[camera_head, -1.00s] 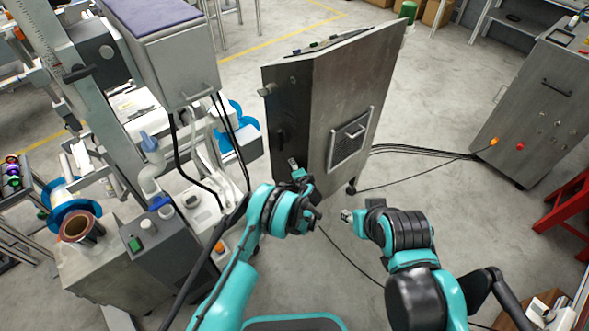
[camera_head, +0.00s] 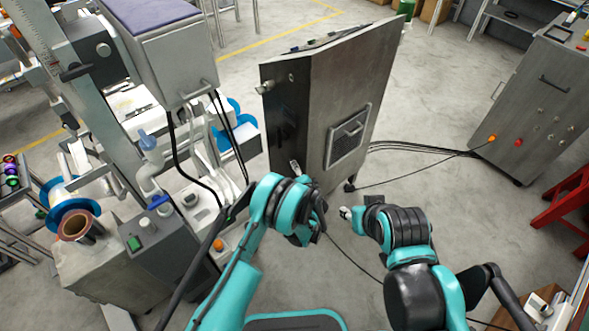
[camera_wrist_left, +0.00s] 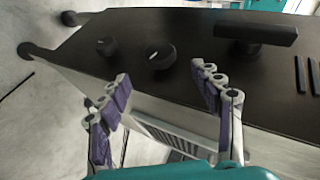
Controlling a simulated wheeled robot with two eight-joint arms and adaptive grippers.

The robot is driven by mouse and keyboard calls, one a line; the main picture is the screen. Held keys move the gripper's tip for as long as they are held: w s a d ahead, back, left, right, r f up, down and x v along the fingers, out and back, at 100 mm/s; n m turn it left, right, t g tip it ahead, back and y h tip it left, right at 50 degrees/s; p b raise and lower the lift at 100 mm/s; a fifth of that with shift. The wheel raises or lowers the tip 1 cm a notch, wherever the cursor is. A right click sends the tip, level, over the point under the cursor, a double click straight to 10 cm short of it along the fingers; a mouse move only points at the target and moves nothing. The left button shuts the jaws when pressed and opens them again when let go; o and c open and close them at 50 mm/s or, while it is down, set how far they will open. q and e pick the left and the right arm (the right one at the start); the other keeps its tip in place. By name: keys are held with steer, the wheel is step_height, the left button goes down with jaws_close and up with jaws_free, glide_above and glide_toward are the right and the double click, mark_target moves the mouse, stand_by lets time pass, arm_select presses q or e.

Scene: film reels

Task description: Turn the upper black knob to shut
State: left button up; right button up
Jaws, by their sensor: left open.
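In the left wrist view, two round black knobs stand on the dark panel (camera_wrist_left: 190,105) of the metal cabinet. The larger knob (camera_wrist_left: 160,55), farther from the casters and so apparently the upper one, lies just beyond the gap between my fingertips. The smaller knob (camera_wrist_left: 106,46) is to its left. My left gripper (camera_wrist_left: 163,80) is open and empty, its purple-padded fingers apart, not visibly touching a knob. In the head view my left gripper (camera_head: 295,166) is beside the lower cabinet panel, where the knobs cannot be made out. My right gripper (camera_head: 345,213) is small, its opening unclear.
A black bar handle (camera_wrist_left: 255,32) sticks out of the panel right of the knobs. The cabinet (camera_head: 335,95) has a vent on its other face. A grey machine (camera_head: 150,245) stands close on the left. Cables lie on the floor; open floor is right of the cabinet.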

arm_select(q)
steer(key=v, duration=0.4)
steer(key=shift+a, duration=0.1)
steer(key=w+a+r+n+g+h+p, duration=0.25)
steer(key=w+a+g+h, duration=0.25)
steer(key=w+g, duration=0.35)
steer(key=b+x, duration=0.2)
steer(key=x, duration=0.6)
steer(key=shift+s, duration=0.1)
steer(key=c, duration=1.2)
